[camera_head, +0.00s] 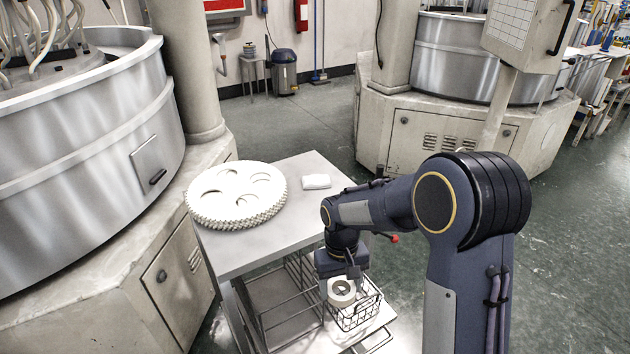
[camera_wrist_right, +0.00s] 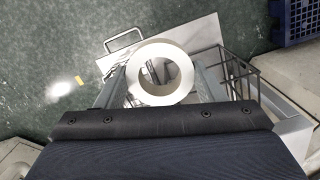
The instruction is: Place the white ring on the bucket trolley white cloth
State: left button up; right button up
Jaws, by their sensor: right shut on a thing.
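The white ring (camera_head: 342,292) is between the fingers of my right gripper (camera_head: 341,284), which is shut on it above or at a wire basket on the trolley's lower level. In the right wrist view the ring (camera_wrist_right: 145,91) sits between the two fingers (camera_wrist_right: 158,78), its hole facing the camera. The white cloth (camera_head: 316,182) lies folded on the grey trolley top (camera_head: 262,243), up and to the left of my right gripper. My left gripper is out of view.
A stack of white toothed discs (camera_head: 237,217) covers the left of the trolley top. The wire basket (camera_head: 372,309) surrounds the space below the ring. Large lapping machines (camera_head: 75,150) stand left and at the back (camera_head: 450,135). A blue crate (camera_wrist_right: 298,22) shows in the wrist view.

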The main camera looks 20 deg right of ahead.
aim_at(316, 178)
jog(key=l+u, duration=0.1)
jog(key=u, duration=0.3)
jog(key=i+l+u, duration=0.1)
jog(key=u, duration=0.35)
jog(key=l+u, duration=0.2)
jog(key=u, duration=0.2)
jog(key=l+u, duration=0.15)
jog(key=u, duration=0.3)
jog(key=k+l+u, duration=0.15)
jog(key=l, duration=0.25)
jog(key=l+u, duration=0.15)
jog(key=l, duration=0.25)
jog(key=k+l+u, duration=0.15)
jog(key=l, duration=0.25)
jog(key=k+l+u, duration=0.15)
jog(key=l, duration=0.2)
jog(key=k+l+u, duration=0.15)
jog(key=l, duration=0.2)
jog(key=k+l+u, duration=0.1)
jog(key=l, duration=0.25)
jog(key=k, duration=0.1)
